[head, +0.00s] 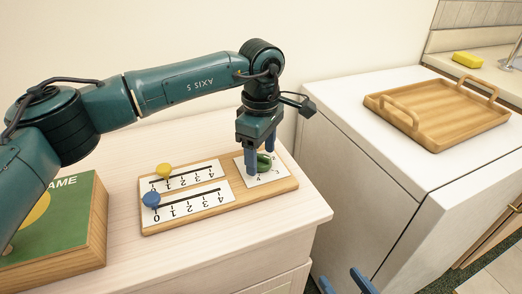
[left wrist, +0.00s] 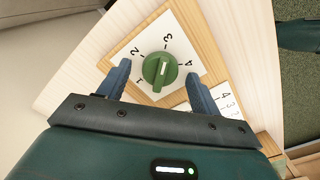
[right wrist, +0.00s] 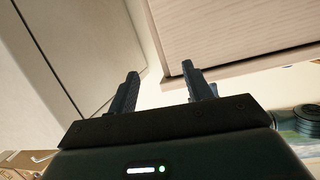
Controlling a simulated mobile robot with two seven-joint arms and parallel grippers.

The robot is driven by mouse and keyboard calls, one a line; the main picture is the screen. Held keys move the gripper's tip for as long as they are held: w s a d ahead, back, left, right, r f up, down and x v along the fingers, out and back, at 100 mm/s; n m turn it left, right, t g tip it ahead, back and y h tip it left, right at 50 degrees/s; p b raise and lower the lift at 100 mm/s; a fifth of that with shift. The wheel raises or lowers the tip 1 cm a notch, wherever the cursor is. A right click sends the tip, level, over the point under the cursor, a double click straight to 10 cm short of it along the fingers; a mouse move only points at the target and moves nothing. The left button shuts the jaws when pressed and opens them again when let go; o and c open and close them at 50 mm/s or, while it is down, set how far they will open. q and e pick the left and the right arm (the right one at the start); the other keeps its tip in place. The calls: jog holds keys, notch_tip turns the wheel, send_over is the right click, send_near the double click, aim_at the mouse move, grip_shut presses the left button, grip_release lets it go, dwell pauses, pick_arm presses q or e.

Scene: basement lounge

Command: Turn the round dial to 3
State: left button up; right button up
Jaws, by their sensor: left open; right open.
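The round dial (left wrist: 160,70) is a green knob on a white card marked 1 to 4. Its white mark points roughly toward the 3 in the left wrist view; the exact alignment is hard to tell. The dial (head: 264,161) is partly hidden by my left gripper (head: 260,160) in the head view. My left gripper (left wrist: 160,80) is open, with one finger on each side of the knob and visible gaps between. My right gripper (head: 345,279) is open and empty, low at the bottom of the head view; it also shows in the right wrist view (right wrist: 160,75).
The same wooden board (head: 237,203) carries two sliders, with a yellow knob (head: 164,170) and a blue knob (head: 151,200). A green game box (head: 72,215) lies left on the cabinet. A wooden tray (head: 440,112) sits on the white appliance at right.

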aim_at(261, 155)
pick_arm(q)
notch_tip(261, 155, up, 13)
jog(key=p, duration=0.1)
pick_arm(e)
jog(key=shift+w+a+f+g, duration=0.2)
jog(key=shift+a+f+g, duration=0.05)
jog(key=shift+g, duration=0.05)
dwell(0.4)
